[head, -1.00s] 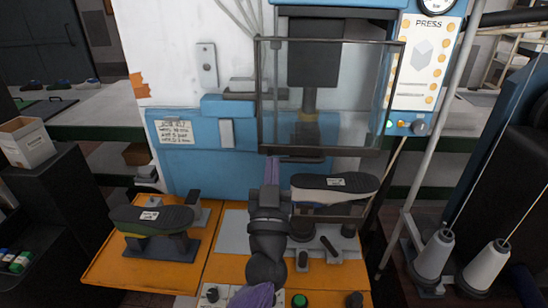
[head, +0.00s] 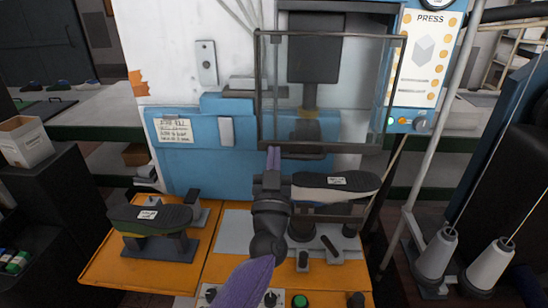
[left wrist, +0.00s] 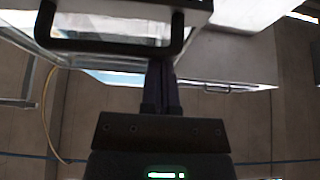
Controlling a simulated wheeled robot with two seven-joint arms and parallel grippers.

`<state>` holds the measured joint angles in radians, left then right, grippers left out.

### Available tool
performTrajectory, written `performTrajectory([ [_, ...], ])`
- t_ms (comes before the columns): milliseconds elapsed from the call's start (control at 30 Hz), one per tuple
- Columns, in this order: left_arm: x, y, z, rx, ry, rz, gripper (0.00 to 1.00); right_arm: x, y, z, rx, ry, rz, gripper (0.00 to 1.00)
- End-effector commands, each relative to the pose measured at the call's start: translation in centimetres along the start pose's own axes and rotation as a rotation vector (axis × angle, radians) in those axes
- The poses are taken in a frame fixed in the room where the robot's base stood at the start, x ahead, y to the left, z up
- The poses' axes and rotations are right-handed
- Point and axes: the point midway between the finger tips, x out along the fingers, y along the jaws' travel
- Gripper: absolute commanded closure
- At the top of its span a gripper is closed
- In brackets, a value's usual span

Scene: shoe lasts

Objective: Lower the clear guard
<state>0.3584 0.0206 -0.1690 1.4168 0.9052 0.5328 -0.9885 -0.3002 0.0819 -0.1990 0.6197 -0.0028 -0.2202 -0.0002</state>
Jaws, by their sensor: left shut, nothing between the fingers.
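In the left wrist view, the shut fingers (left wrist: 160,76) overlap the right part of a dark U-shaped handle (left wrist: 112,47). I cannot tell whether they touch it. My right gripper is not in view.
A second shoe last (head: 150,218) sits on a stand on the orange table (head: 110,268) at left. Buttons and levers stand along the front. Thread cones (head: 436,255) and a slanted grey pole (head: 430,150) are at right.

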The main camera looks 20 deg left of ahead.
Motion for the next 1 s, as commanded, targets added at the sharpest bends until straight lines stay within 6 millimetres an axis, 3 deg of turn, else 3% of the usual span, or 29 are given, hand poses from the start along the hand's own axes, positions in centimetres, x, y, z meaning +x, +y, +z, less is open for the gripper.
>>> performTrajectory([
  [167, -1.7, 0.0, 3.0, 0.001, -0.003, -0.001, 1.00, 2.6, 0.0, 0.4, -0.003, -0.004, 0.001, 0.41],
  [600, -8.1, 0.1, 14.2, 0.002, -0.007, 0.001, 1.00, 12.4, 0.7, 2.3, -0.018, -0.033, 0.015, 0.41],
  [800, -10.1, 0.1, 17.6, 0.002, -0.005, 0.001, 1.00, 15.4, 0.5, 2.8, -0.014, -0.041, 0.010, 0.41],
  [1000, -11.1, 0.1, 19.3, 0.001, -0.004, 0.001, 1.00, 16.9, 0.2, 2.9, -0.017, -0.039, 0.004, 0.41],
])
